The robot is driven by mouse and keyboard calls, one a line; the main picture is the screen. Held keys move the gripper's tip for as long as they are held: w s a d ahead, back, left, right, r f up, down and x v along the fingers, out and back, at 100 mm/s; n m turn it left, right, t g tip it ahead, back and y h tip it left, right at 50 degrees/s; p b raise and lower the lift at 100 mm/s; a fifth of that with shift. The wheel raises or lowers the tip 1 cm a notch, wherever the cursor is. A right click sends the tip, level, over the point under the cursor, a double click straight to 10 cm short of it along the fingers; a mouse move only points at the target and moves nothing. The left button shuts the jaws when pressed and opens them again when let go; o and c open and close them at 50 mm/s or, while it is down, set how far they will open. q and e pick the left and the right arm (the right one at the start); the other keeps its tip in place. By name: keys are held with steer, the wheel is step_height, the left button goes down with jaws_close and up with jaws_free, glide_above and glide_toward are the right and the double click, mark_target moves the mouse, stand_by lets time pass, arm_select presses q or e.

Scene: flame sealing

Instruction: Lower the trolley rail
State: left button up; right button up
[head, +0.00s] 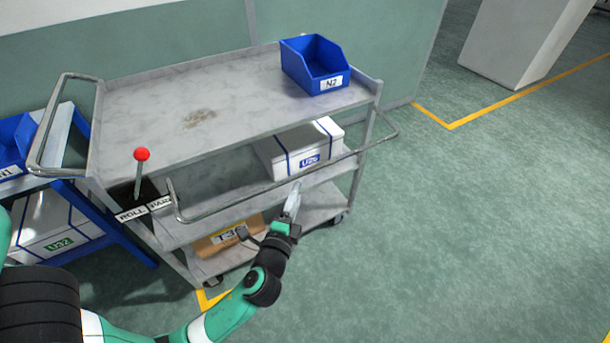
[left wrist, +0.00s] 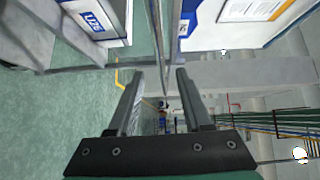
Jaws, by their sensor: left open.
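The trolley (head: 180,120) is grey metal with several shelves. Its rail (head: 235,203) is a thin grey bar running along the front side, outside the frame and below the top shelf's edge. My left gripper (head: 294,190) is just below and in front of the rail's middle, its fingers pointing up toward it. In the left wrist view the gripper (left wrist: 160,90) is open, and the thin bar (left wrist: 158,40) shows in the gap between its two fingers. I cannot tell whether either finger touches the bar. My right gripper is in neither view.
A red-knobbed lever (head: 142,156) stands at the trolley's left end. A blue bin (head: 309,68) is on the top shelf, a white box (head: 280,152) on the middle, a brown box (head: 212,243) at the bottom. A blue rack stands left.

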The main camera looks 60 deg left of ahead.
mark_target(305, 171)
arm_select(q)
steer(key=b+x, duration=0.1)
steer(key=x, duration=0.8)
steer(key=shift+d, duration=0.1)
steer(key=shift+c, duration=0.2)
jaws_close()
steer(key=shift+r, duration=0.1)
stand_by(0.7)
